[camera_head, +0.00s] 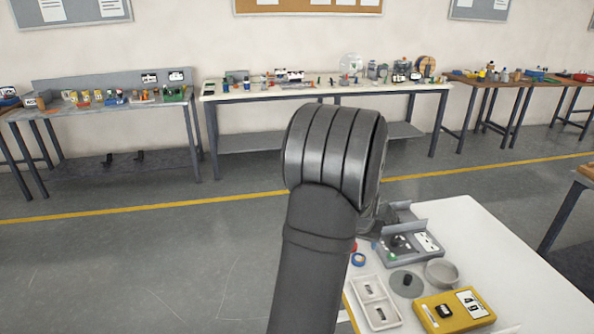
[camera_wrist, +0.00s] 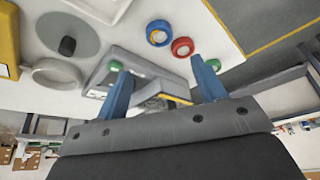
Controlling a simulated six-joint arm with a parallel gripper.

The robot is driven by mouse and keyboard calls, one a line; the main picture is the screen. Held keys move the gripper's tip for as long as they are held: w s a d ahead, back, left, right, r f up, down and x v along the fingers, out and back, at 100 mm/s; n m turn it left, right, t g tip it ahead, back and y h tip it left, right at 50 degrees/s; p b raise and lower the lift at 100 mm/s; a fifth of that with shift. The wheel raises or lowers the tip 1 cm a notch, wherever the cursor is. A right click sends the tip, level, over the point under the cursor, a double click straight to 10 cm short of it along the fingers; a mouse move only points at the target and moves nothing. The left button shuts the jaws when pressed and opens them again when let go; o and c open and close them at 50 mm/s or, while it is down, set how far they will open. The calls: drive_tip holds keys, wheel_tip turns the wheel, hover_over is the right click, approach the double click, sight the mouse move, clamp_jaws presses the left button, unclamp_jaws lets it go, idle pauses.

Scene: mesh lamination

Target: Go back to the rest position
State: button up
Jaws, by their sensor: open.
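My gripper (camera_wrist: 163,80) shows in the wrist view with its two blue fingers wide apart and nothing between them. In the head view my arm covers most of it. Beyond the fingers are a blue-rimmed roll (camera_wrist: 158,33), a red roll (camera_wrist: 182,47) and a small green roll (camera_wrist: 115,66). A grey fixture (camera_head: 412,242) stands at the back of the white table (camera_head: 520,255). A grey disc with a dark knob (camera_head: 407,284), a grey ring (camera_head: 441,272), a white two-part tray (camera_head: 375,303) and a yellow block (camera_head: 454,312) lie in front of it.
A long white bench (camera_head: 330,92) and a grey bench (camera_head: 110,104), both with many small items, stand along the wall. Grey floor with a yellow line (camera_head: 130,210) lies between them and the table. The table's right side is clear.

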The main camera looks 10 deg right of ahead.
drive_tip(key=x, duration=1)
drive_tip(key=shift+w+d+f, duration=0.1)
drive_tip(key=shift+w+f, duration=0.1)
drive_tip(key=shift+f, duration=0.1)
drive_tip(key=shift+r, duration=0.6)
drive_tip(key=shift+f, duration=0.1)
